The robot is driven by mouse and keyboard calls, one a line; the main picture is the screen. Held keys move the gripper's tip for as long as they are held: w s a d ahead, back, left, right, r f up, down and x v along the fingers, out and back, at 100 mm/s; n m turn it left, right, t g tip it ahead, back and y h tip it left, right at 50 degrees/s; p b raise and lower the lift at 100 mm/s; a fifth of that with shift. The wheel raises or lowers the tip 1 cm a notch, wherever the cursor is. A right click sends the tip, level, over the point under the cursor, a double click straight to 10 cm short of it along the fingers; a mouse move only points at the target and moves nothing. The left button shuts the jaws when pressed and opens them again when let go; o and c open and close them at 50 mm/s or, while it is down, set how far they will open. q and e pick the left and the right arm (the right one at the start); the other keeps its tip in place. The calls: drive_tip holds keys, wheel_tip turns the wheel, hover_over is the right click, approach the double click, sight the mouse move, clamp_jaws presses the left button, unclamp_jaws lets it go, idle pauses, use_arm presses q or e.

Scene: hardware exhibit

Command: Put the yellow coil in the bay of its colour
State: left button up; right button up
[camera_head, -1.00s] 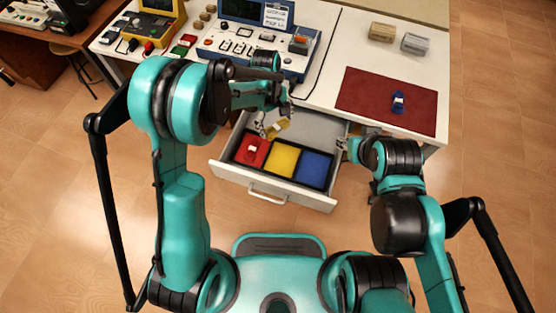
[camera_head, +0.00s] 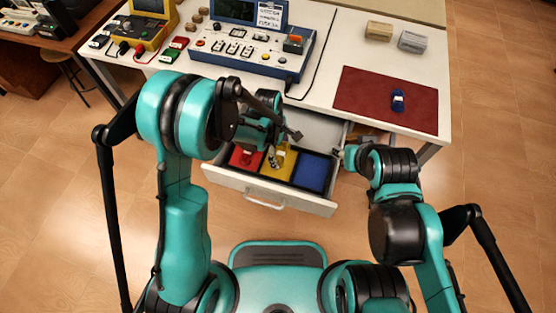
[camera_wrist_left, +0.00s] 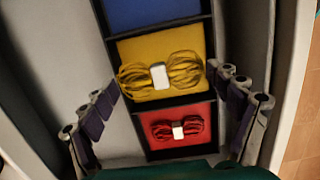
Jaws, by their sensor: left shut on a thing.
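The yellow coil (camera_wrist_left: 159,75), with a white band around its middle, is between the fingers of my left gripper (camera_wrist_left: 172,100). It lies over the yellow bay (camera_wrist_left: 134,48) and looks larger than the red coil, so it seems held above the bay floor. In the head view the yellow coil (camera_head: 284,158) and my left gripper (camera_head: 273,156) are over the middle of the open drawer (camera_head: 262,187). A red coil (camera_wrist_left: 178,129) lies in the red bay (camera_wrist_left: 150,118). The blue bay (camera_head: 314,172) is empty. My right gripper (camera_head: 339,157) is by the drawer's right side; its fingers are unclear.
A blue coil (camera_head: 398,100) lies on a dark red mat (camera_head: 365,92) on the white table (camera_head: 330,75). A blue console (camera_head: 250,45) and a yellow instrument (camera_head: 146,33) stand at the back left. Two small boxes (camera_head: 378,31) (camera_head: 411,42) stand at the back right.

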sight(278, 158)
use_arm(q)
drive_tip(key=shift+s+a+f, duration=0.2)
drive_tip(key=shift+a+f, duration=0.25)
wheel_tip(278, 158, down, 4)
drive_tip(key=shift+r+b, duration=0.1)
drive_tip(key=shift+b, duration=1)
drive_tip(key=shift+r, duration=0.1)
drive_tip(key=shift+f, duration=0.25)
drive_tip(key=o, duration=0.9)
drive_tip(key=shift+r, duration=0.1)
drive_tip(key=shift+r, duration=0.1)
